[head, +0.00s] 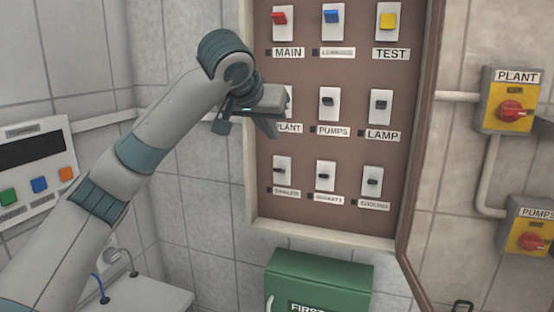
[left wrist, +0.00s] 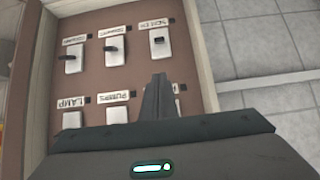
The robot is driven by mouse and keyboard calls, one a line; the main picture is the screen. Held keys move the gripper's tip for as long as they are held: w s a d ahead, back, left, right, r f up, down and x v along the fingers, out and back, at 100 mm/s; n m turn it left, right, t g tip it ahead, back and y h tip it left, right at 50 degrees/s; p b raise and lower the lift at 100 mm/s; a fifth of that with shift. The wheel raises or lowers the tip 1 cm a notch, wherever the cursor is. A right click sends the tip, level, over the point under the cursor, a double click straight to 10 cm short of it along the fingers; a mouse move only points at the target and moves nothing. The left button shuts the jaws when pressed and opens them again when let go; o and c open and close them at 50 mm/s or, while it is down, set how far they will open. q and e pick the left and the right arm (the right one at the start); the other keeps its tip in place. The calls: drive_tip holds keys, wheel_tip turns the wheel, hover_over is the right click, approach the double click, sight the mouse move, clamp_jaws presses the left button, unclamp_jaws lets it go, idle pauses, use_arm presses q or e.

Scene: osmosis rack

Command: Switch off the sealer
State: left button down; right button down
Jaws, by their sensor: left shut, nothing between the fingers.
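The bottom-left switch (head: 282,171) on the brown panel has a small label, too blurred to read surely, perhaps the sealer's. In the left wrist view, upside down, it seems to be the top-right switch (left wrist: 158,40); its dark lever looks shorter than its neighbours' levers. My left gripper (head: 272,129) is shut and empty, in front of the panel's left edge and up from that switch. It covers part of the PLANT switch (head: 289,100). In the wrist view its fingertips (left wrist: 158,80) appear below the top-right switch, apart from it. My right gripper is out of view.
The panel (head: 303,212) has a raised frame and a door (head: 424,130) open on the right. Nearby are the PUMPS (head: 328,103) and LAMP (head: 379,106) switches. A green first-aid box (head: 318,280) sits below. Red rotary switches (head: 511,111) are at right, a button box (head: 38,165) at left.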

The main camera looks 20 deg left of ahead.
use_arm(q)
drive_tip(key=shift+s+a+r, duration=0.15)
drive_tip(key=shift+r, duration=0.4)
drive_tip(key=p, duration=0.4)
hover_over(279, 170)
drive_tip(key=f, duration=0.5)
drive_tip(key=shift+w+a+f, duration=0.15)
drive_tip(key=shift+w+f, duration=0.25)
drive_tip(key=f+p, duration=0.1)
drive_tip(key=f, duration=0.1)
drive_tip(key=shift+s+f+p, duration=0.35)
drive_tip(key=shift+p, duration=0.05)
drive_tip(key=shift+s+f, duration=0.3)
drive_tip(key=shift+f, duration=0.45)
drive_tip(key=shift+f, duration=0.1)
